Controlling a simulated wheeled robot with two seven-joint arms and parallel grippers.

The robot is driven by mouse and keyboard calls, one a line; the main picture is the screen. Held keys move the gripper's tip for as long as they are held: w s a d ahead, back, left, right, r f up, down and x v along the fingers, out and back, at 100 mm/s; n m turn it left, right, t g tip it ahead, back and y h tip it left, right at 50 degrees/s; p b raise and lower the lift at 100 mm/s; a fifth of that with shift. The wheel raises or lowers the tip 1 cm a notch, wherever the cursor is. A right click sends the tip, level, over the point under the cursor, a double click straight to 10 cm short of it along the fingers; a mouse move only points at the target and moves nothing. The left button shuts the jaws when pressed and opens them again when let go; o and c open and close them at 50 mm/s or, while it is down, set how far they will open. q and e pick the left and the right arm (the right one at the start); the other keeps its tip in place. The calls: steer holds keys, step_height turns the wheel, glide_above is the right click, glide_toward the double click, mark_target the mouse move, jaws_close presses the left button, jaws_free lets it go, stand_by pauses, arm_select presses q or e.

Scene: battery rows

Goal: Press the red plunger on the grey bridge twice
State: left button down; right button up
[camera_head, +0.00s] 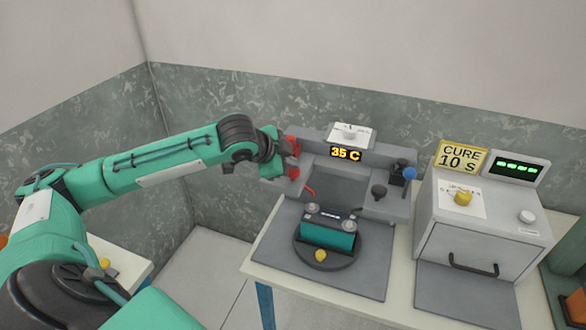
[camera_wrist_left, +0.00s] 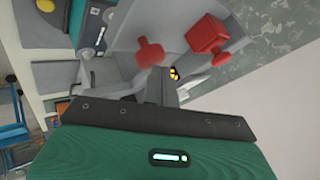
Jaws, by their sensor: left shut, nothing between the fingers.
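The grey bridge (camera_head: 405,209) stands at the back of the table, with a lit 35 C display. Two red parts show at its left end: a block-shaped upper one (camera_head: 292,143) and a lower one (camera_head: 293,173). In the left wrist view they appear as a square red head (camera_wrist_left: 208,35) and a red knob (camera_wrist_left: 150,52). I cannot tell for certain which is the plunger. My left gripper (camera_head: 280,158) is shut and empty, right beside them. It partly hides that end in the head view; contact cannot be told. My right gripper is out of view.
A teal battery block (camera_head: 327,236) sits on a dark round plate before the bridge. A blue knob (camera_head: 409,173) stands at the bridge's right. A grey box (camera_head: 450,235) with a CURE 10 S sign (camera_head: 461,156) is farther right. A wall is close behind.

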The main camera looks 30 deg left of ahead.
arm_select(q)
steer(key=shift+f, duration=0.75)
stand_by(0.3)
steer(key=shift+r, duration=0.1)
step_height(320, 180, up, 3)
steer(key=p, duration=0.2)
steer(key=shift+p, duration=0.35)
stand_by(0.5)
step_height(320, 180, up, 5)
steer(key=p, duration=0.5)
steer(key=shift+p, duration=0.4)
stand_by(0.6)
